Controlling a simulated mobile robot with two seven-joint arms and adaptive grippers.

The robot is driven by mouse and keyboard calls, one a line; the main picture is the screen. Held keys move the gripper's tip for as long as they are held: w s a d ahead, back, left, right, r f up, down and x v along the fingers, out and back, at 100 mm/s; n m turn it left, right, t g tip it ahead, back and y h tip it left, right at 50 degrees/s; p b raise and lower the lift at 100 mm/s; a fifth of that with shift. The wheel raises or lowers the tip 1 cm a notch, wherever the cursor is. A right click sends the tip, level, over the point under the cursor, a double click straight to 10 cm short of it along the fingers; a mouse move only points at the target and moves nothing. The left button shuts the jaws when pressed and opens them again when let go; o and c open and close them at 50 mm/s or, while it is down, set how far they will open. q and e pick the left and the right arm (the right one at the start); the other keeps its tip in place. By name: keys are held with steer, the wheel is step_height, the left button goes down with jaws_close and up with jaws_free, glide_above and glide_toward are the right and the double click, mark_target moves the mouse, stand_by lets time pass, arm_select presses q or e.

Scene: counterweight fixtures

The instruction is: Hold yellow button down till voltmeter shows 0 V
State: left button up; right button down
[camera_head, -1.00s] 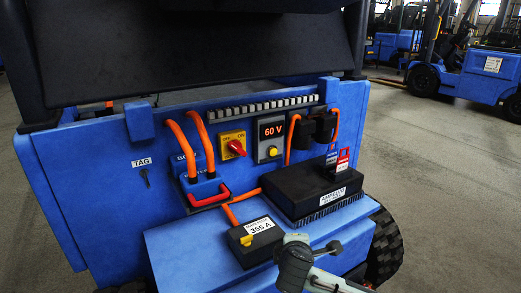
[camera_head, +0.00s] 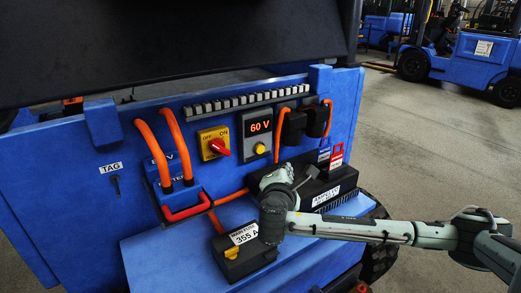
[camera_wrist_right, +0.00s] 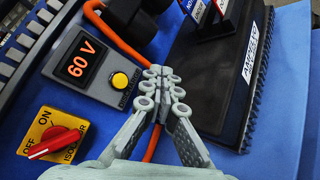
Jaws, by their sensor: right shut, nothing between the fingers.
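The yellow button (camera_head: 260,148) sits below the voltmeter display (camera_head: 261,127) on a grey panel of the blue truck. The display reads 60 V. In the right wrist view, the button (camera_wrist_right: 120,80) and the display (camera_wrist_right: 80,58) are both clear. My right gripper (camera_head: 282,174) is in front of the panel, below and slightly right of the button. In the right wrist view, its closed fingertips (camera_wrist_right: 160,76) are empty and appear right of the button, apart from it in the picture. Depth to the panel is hard to tell. My left gripper is out of view.
A red isolator knob (camera_head: 219,147) on a yellow plate is left of the voltmeter. Orange cables (camera_head: 177,143) and black connectors (camera_head: 318,121) flank it. A black finned controller box (camera_head: 338,184) and the main fuse box (camera_head: 233,252) lie below.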

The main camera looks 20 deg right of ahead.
mark_target(260, 149)
steer(key=shift+w, duration=0.15)
steer(key=shift+w+f, duration=0.1)
steer(key=shift+w, duration=0.2)
steer(key=w+b, duration=0.2)
steer(key=w, duration=0.1)
steer(key=w+b, duration=0.1)
steer(key=w, duration=0.1)
steer(key=shift+w+a, duration=0.1)
steer(key=shift+a, duration=0.3)
steer(key=shift+w+a, duration=0.15)
steer(key=shift+w, duration=0.7)
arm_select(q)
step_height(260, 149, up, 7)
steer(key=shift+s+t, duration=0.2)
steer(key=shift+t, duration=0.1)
arm_select(e)
steer(key=shift+w, duration=0.55)
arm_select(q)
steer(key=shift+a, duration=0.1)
arm_select(e)
steer(key=shift+w+a+p, duration=0.1)
steer(key=shift+w+p, duration=0.2)
steer(key=shift+p, duration=0.05)
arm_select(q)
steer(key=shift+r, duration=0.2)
